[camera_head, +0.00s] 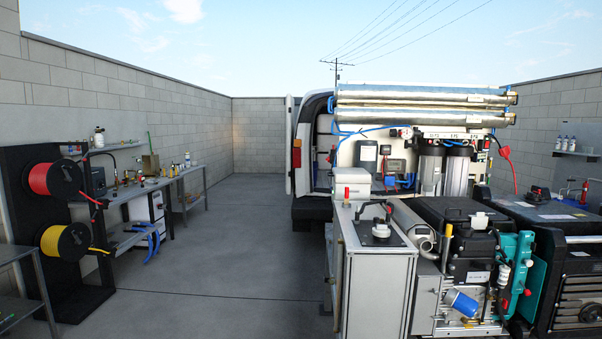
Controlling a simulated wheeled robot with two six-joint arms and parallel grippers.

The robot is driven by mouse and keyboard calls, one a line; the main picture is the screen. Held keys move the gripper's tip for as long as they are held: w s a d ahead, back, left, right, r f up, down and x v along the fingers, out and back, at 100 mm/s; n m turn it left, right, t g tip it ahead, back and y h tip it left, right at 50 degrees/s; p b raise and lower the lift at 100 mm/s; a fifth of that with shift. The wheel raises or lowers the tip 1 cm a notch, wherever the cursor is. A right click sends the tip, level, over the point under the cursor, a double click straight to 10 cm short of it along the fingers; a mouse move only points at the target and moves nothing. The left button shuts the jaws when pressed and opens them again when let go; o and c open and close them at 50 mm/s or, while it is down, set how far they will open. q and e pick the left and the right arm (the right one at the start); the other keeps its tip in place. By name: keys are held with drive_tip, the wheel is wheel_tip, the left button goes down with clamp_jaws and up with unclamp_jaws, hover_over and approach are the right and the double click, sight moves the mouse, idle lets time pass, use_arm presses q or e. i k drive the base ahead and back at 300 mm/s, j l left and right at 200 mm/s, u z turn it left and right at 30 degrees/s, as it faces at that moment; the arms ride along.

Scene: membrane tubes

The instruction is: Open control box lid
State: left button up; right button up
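Neither of my grippers is in view. Several box-like parts could be the control box, and I cannot tell which it is. A grey box (368,152) is mounted on the white upright panel under the metal tubes. A smaller grey box (396,166) sits to its right on the same panel. A white box (351,183) stands lower, at the left end of the equipment. No raised lid shows on these boxes, but they are too small to judge surely.
Metal membrane tubes (425,95) lie across the panel's top. A metal cabinet (377,285), a black engine unit (452,225) and a black generator (565,255) fill the front right. A van (313,145) stands behind. Hose reels (58,178) and benches line the left; the middle floor (215,250) is clear.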

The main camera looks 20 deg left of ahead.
sight(340, 174)
drive_tip(key=i+j, duration=0.15)
drive_tip(key=j, duration=0.25)
drive_tip(key=i+j, duration=0.2)
drive_tip(key=j, duration=0.2)
drive_tip(key=i+j, duration=0.15)
drive_tip(key=j, duration=0.2)
drive_tip(key=i+j, duration=0.2)
drive_tip(key=j, duration=0.2)
